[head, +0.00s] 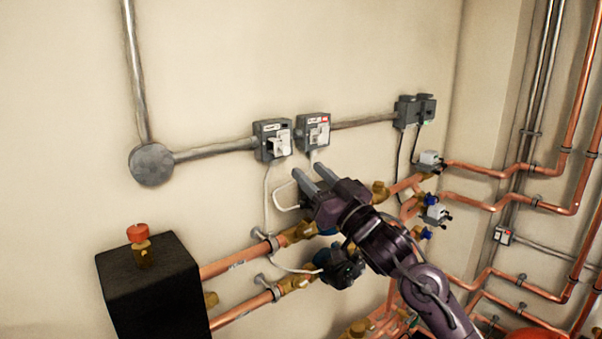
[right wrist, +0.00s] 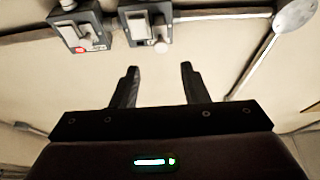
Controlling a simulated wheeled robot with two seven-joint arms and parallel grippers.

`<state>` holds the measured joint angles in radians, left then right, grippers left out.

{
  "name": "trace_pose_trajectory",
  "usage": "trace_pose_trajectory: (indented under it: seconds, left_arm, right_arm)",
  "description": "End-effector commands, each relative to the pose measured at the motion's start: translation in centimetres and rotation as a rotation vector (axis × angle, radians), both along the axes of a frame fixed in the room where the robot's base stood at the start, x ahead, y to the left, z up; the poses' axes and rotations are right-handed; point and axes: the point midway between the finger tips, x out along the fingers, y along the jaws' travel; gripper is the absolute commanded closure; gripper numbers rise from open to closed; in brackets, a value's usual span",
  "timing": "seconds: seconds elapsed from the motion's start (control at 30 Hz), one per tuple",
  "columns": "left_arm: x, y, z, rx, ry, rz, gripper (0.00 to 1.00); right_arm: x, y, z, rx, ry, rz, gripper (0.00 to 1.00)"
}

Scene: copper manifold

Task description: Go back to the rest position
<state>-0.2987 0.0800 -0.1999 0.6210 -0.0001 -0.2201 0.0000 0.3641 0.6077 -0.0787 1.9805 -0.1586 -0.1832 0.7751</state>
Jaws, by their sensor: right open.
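My right gripper (head: 311,179) is open and empty in front of the wall, a little below two grey switch boxes. Its two fingers stand apart in the right wrist view (right wrist: 158,70), with only bare wall between them. The left switch box (head: 272,140) and the right switch box (head: 314,132), which has a red mark, are fixed to the wall. They show upside down in the right wrist view, the unmarked one (right wrist: 148,24) above the fingers and the red-marked one (right wrist: 83,30) to the left. My left gripper is not in view.
Copper pipes (head: 240,262) with brass valves run below and behind my right arm. A black box (head: 150,285) with a red-capped brass fitting stands at lower left. Grey conduit and a round junction box (head: 151,164) are on the wall. More copper pipes (head: 565,205) fill the right side.

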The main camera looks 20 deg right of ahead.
Motion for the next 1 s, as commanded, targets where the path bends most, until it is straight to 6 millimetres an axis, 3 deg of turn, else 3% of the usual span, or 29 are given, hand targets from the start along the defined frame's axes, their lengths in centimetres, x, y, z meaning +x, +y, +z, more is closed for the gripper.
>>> trace_pose_trajectory:
  seconds: [0.2,0.67,0.77,0.83,1.0]
  left_arm:
    - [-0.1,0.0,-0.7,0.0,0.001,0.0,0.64]
    - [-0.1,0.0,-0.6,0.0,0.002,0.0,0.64]
    - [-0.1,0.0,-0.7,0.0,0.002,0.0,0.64]
    - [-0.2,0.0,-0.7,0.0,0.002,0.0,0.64]
    - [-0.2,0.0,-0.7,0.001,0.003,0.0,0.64]
  right_arm:
    - [-1.3,-0.5,-0.5,0.0,0.0,0.0,0.59]
    - [-1.3,-0.4,-0.9,0.0,0.009,-0.004,0.59]
    - [-1.2,-0.1,-3.4,-0.006,0.073,-0.038,0.59]
    - [-1.4,0.3,-7.0,-0.019,0.164,-0.085,0.59]
    - [-4.7,1.1,-18.8,-0.099,0.513,-0.224,0.59]
